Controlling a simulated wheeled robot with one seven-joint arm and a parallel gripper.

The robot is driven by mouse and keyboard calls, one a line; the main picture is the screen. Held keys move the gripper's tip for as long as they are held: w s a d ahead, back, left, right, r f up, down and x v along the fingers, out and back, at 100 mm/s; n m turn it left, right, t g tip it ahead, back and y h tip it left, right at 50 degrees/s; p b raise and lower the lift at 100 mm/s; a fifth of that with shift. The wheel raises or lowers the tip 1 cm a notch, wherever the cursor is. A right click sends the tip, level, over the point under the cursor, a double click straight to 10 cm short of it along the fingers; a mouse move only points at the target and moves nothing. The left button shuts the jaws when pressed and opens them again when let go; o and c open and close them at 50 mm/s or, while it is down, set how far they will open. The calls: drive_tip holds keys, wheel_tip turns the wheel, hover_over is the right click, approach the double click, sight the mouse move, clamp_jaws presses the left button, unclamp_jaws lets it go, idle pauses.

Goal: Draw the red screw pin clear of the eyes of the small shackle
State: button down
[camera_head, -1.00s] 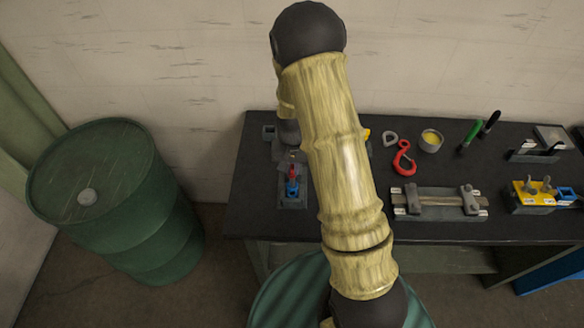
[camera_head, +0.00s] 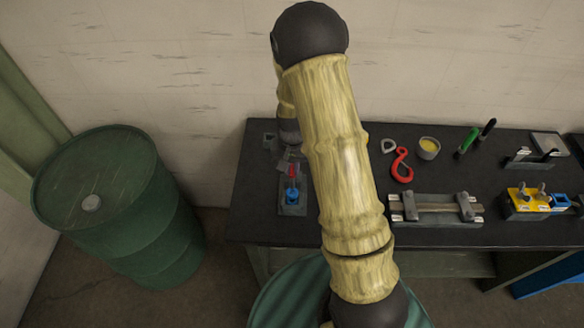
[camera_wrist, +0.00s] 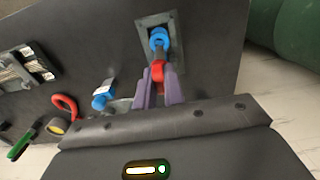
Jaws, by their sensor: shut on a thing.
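The small blue shackle (camera_head: 292,195) stands on a grey base plate (camera_head: 292,210) at the bench's left end. It also shows in the wrist view (camera_wrist: 159,36), in front of my jaws. The red screw pin (camera_head: 291,170) is on the wall side of the shackle, and its red head (camera_wrist: 158,71) sits between the purple fingers of my gripper (camera_wrist: 159,84). My gripper is shut on that head. A dark stretch lies between the red head and the blue shackle. I cannot tell whether the pin's tip is still within the eyes.
A red hook (camera_head: 402,166), a grey ring (camera_head: 388,145) and a cup (camera_head: 428,149) lie to the right on the dark bench. A clamp fixture (camera_head: 436,208) is nearer the front. A blue fitting (camera_wrist: 103,95) lies beside my gripper. A green drum (camera_head: 110,205) stands left.

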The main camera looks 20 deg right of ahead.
drive_tip(key=shift+w+r+p, duration=0.1)
drive_tip(key=shift+r+p, duration=1.1)
drive_tip(key=shift+r, duration=0.6)
drive_tip(key=shift+f, duration=0.1)
